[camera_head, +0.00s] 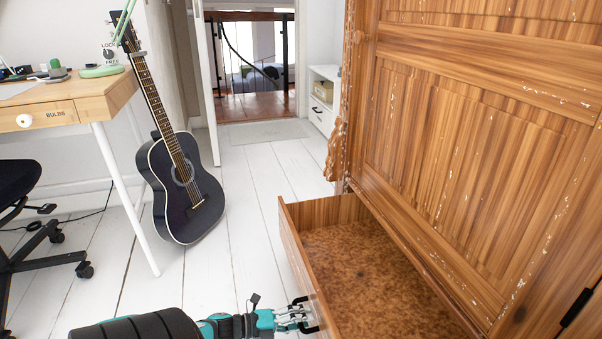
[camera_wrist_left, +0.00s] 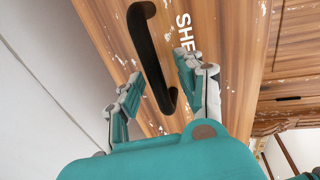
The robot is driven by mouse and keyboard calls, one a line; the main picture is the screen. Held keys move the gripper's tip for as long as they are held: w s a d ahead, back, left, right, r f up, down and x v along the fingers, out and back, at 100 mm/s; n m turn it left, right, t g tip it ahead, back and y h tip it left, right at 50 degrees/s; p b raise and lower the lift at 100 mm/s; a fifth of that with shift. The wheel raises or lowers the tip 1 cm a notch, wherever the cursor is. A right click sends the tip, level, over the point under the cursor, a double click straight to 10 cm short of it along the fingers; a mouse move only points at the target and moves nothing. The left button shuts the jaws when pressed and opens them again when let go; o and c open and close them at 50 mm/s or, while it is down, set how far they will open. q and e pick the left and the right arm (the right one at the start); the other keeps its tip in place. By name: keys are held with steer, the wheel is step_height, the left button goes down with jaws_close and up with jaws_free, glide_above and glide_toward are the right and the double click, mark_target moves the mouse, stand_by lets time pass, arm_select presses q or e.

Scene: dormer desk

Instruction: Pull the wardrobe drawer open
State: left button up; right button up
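The wooden wardrobe (camera_head: 480,150) fills the right of the head view. Its bottom drawer (camera_head: 298,256) stands pulled out, and its empty brown inside shows. In the left wrist view the scuffed drawer front (camera_wrist_left: 232,75) carries a black bar handle (camera_wrist_left: 150,50) beside white lettering, partly hidden. My left gripper (camera_head: 297,317) is at the outer face of the drawer front, by the handle. In the left wrist view its teal fingers (camera_wrist_left: 158,76) are spread apart on either side of the handle, with gaps visible. My right gripper does not show.
A dark guitar (camera_head: 185,185) leans left of the drawer. A desk (camera_head: 75,105) and a black chair (camera_head: 35,230) stand at the far left. White floorboards (camera_head: 235,240) are clear between guitar and drawer. A doorway (camera_head: 250,70) opens behind.

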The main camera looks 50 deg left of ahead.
arm_select(q)
steer(key=v, duration=1.2)
stand_by(0.5)
